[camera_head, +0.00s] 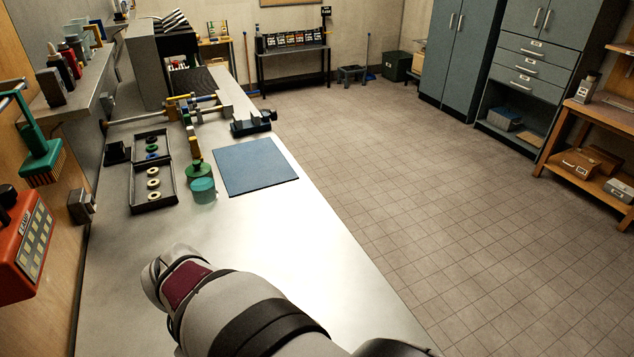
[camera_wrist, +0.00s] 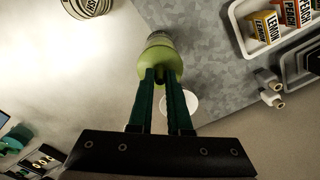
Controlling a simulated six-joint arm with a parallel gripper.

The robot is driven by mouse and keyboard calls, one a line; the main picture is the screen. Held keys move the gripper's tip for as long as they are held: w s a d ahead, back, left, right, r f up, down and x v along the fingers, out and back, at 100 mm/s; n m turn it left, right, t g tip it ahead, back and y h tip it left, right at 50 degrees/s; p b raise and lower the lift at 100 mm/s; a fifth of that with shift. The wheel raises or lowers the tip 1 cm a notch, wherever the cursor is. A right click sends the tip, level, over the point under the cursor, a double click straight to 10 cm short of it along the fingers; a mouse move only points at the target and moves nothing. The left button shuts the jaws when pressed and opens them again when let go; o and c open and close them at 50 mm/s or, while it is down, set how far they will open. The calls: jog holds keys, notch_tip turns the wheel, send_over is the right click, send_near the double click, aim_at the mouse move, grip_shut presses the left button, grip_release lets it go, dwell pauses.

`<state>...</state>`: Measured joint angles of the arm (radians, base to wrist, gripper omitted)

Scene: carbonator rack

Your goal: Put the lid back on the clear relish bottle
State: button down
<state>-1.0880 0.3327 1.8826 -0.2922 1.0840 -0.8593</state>
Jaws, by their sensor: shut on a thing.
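In the wrist view my gripper (camera_wrist: 161,72) has two dark green fingers, close together at the tips. They are shut on a yellow-green piece (camera_wrist: 152,63), which has a greyish end beyond it. I cannot tell for certain whether this piece is the lid alone or is joined to something below. A pale round container (camera_wrist: 88,5) with dark lettering, seemingly ending in "ISH", is cut off by the top edge, apart from my gripper. I cannot confirm that it is the clear relish bottle. In the head view my arm hides the gripper.
The wrist view shows a white disc (camera_wrist: 184,103) by the right finger and a white tray (camera_wrist: 238,27) of small labelled boxes at upper right. In the head view, a blue mat (camera_head: 254,166), black trays (camera_head: 155,205) and a teal cylinder (camera_head: 203,190) occupy the bench; its near right is clear.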

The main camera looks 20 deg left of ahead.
dwell(0.3)
jog(key=shift+c, duration=1.5)
grip_release()
jog(key=shift+r, duration=0.1)
jog(key=shift+r, duration=3.4)
grip_shut()
